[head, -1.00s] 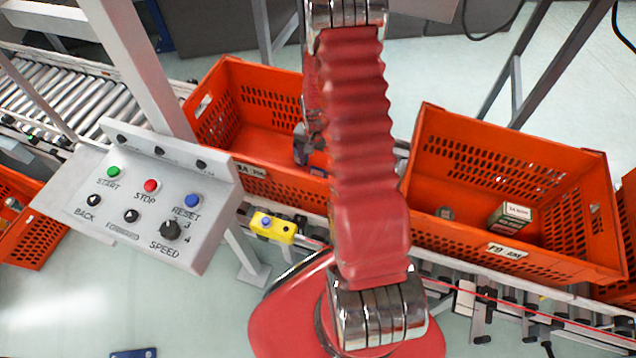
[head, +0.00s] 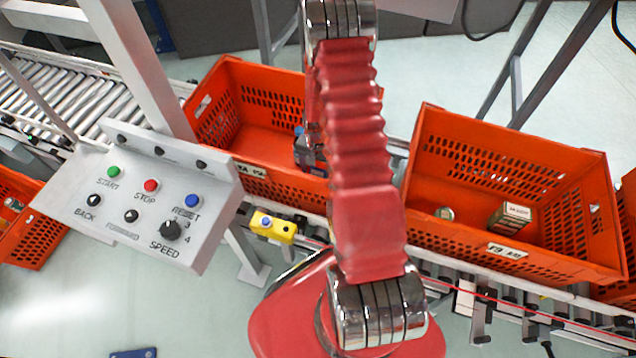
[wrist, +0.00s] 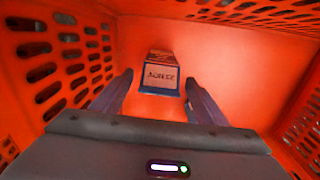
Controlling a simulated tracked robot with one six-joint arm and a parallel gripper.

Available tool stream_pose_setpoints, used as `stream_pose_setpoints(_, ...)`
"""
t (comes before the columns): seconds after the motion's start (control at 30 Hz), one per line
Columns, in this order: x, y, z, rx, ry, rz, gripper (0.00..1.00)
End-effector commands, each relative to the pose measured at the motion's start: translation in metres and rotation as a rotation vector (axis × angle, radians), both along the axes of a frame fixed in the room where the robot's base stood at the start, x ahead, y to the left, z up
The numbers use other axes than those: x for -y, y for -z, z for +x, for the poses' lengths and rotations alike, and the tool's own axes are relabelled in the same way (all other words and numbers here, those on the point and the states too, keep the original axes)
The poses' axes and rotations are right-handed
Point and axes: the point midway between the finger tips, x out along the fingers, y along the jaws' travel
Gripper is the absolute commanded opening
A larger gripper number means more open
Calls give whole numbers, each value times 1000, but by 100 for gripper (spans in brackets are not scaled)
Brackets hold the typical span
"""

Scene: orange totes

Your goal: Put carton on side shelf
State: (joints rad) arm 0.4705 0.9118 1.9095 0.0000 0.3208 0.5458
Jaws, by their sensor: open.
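In the head view my arm hides most of the gripper and carton; a dark and blue shape shows beside the arm in the left tote (head: 255,150). I cannot make out a side shelf.
The right tote (head: 510,160) holds a small pale-labelled box (head: 512,217) and a small round can (head: 445,213). A control panel (head: 150,200) and its post stand at the left, before a roller conveyor (head: 65,92). Perforated tote walls surround my gripper closely.

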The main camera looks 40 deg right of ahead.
Motion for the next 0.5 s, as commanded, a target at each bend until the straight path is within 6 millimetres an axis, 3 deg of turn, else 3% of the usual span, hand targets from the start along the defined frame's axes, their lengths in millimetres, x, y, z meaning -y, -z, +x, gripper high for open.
stream_pose_setpoints(0.23,1,26,0,-2,0,1,67)
stream_pose_setpoints(0.5,2,30,1,1,-1,1,67)
